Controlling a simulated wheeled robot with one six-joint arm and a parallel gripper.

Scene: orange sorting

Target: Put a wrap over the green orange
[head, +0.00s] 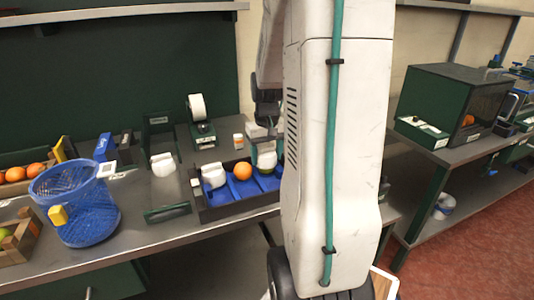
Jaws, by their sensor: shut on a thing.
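My gripper (266,141) is partly hidden behind my own white arm link. It is shut on a white wrap (266,160), held low over the right part of a dark tray (238,210) with blue compartments. A small green fruit (5,233) shows in a wooden crate at the left edge. An orange-coloured fruit (242,171) sits in a middle compartment. Another white wrap (214,175) is at the tray's left end. A further white wrap (163,165) is in a green stand (166,212).
A blue mesh basket (78,205) stands on the bench left of the green stand. Several oranges (16,174) lie in a crate behind it. A label roll device (201,125) stands behind the tray. A dark green cabinet (455,100) is on the right bench.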

